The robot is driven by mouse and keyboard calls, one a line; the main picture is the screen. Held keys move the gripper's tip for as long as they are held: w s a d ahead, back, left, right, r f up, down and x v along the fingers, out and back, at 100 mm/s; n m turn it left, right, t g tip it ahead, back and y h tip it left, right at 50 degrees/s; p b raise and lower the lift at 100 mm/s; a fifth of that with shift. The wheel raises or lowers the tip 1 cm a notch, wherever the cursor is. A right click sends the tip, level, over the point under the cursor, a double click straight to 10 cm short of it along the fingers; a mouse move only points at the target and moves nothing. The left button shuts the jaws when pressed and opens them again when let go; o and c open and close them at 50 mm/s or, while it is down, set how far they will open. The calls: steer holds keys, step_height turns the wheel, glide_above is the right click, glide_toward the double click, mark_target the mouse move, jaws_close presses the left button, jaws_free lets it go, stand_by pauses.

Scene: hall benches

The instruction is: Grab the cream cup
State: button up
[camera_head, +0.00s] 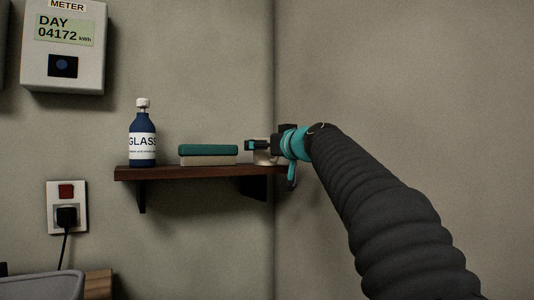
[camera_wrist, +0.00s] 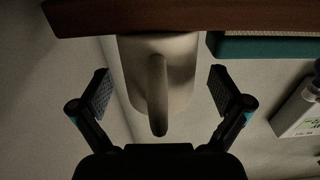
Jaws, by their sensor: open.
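The cream cup (camera_head: 264,158) stands at the right end of the dark wooden shelf (camera_head: 190,172), mostly hidden behind my gripper in the head view. In the wrist view, which appears upside down, the cup (camera_wrist: 184,72) is large and central, with its handle (camera_wrist: 157,95) facing my wrist. My gripper (camera_head: 256,146) is open at the cup. In the wrist view my gripper (camera_wrist: 160,87) has one finger on each side of the cup, with visible gaps. I cannot tell how far the fingertips reach along it.
A teal and cream sponge-like block (camera_head: 208,155) lies on the shelf left of the cup; its teal part (camera_wrist: 262,47) shows in the wrist view. A blue glass-cleaner bottle (camera_head: 142,140) stands farther left. The wall corner is close to the shelf's right end. A meter (camera_head: 64,50) hangs upper left.

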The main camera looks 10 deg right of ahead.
steer(key=c, duration=1.2)
steer(key=shift+r, duration=0.15)
step_height(320, 180, up, 10)
steer(key=p, duration=0.1)
steer(key=shift+p, duration=0.3)
